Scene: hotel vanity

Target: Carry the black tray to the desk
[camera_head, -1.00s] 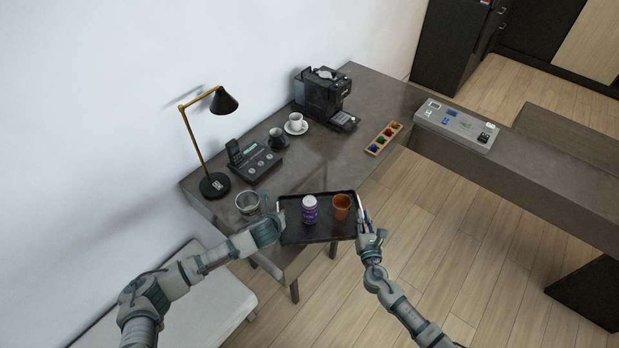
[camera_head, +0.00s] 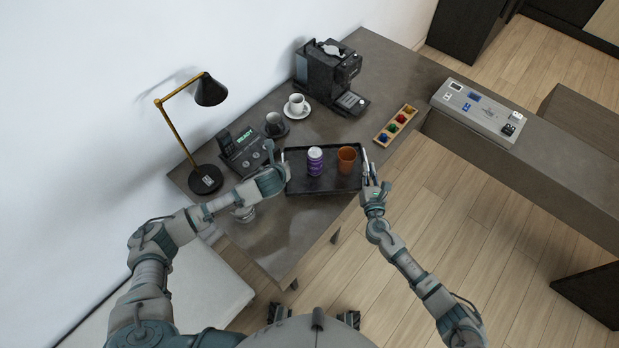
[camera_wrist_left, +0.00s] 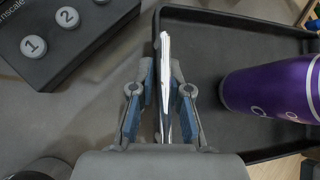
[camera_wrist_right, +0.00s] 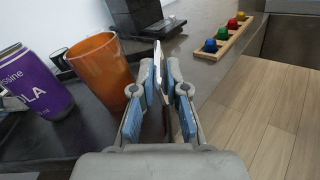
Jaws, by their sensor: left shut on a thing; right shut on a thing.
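The black tray (camera_head: 330,184) is over the grey-brown desk (camera_head: 290,235); I cannot tell whether it touches the top. A purple can (camera_head: 315,162) and an orange cup (camera_head: 347,160) stand upright on it. My left gripper (camera_head: 283,173) is shut on the tray's left handle, a bright metal strip (camera_wrist_left: 166,85) between its fingers. My right gripper (camera_head: 369,180) is shut on the right handle (camera_wrist_right: 158,60), with the orange cup (camera_wrist_right: 100,68) and purple can (camera_wrist_right: 38,85) just left of it.
A phone (camera_head: 245,152), lamp (camera_head: 206,178), dark cup (camera_head: 275,124), white cup on a saucer (camera_head: 297,106) and coffee machine (camera_head: 328,75) stand behind the tray. A glass (camera_head: 243,212) sits near my left arm. A capsule holder (camera_head: 396,125) lies to the right.

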